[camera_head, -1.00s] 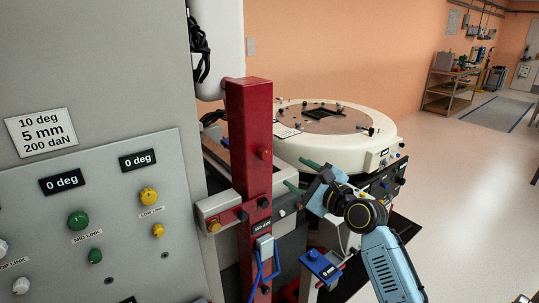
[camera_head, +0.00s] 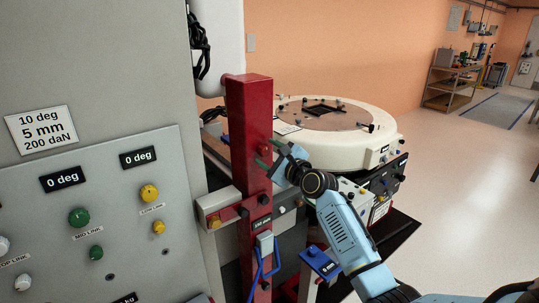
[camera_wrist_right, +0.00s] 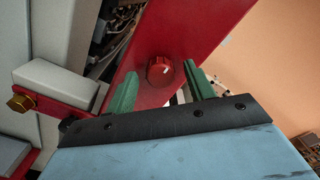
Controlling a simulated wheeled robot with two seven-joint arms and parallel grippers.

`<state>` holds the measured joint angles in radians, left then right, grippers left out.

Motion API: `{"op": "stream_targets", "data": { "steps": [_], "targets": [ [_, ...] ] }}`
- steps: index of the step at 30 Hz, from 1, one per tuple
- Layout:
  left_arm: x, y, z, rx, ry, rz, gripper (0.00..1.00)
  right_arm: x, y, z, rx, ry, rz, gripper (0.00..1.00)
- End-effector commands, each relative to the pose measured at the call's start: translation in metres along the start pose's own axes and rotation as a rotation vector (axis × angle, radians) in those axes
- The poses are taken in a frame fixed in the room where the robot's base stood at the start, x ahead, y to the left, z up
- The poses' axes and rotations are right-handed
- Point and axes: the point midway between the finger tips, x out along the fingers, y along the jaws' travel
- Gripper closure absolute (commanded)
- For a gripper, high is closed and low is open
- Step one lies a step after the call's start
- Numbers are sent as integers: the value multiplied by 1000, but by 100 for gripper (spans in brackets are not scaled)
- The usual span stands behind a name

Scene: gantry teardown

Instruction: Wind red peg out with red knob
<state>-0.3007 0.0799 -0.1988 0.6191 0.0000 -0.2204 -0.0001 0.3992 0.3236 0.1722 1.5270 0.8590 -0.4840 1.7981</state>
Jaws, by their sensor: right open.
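The red knob (camera_wrist_right: 160,70) is a small round knob with a white mark, on the face of the tall red post (camera_head: 248,110). In the head view, the knob (camera_head: 265,149) is partly hidden by my right gripper. My right gripper (camera_head: 271,153) is open, and its green fingers point at the post. In the right wrist view, the knob shows between the two fingers, with a gap on each side. I cannot tell whether the fingertips reach past it. I cannot make out a red peg. My left gripper is not in view.
A grey panel (camera_head: 125,215) with green and yellow knobs fills the left. A white ring-shaped machine (camera_head: 350,150) stands behind the post. A blue bracket (camera_head: 320,263) sits low, right of the post. Open floor lies to the right.

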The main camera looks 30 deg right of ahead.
Motion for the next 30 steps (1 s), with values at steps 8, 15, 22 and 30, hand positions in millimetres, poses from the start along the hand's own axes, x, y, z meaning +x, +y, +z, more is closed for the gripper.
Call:
{"op": "stream_targets", "data": {
  "steps": [8,15,22,30],
  "targets": [
    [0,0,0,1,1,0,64,0,0,0,-1,0,0,64],
    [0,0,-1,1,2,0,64,0,0,0,-1,0,0,91],
    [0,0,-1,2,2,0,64,0,0,0,-26,1,0,91],
    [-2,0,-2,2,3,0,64,0,0,0,-163,1,0,91]
  ]
}}
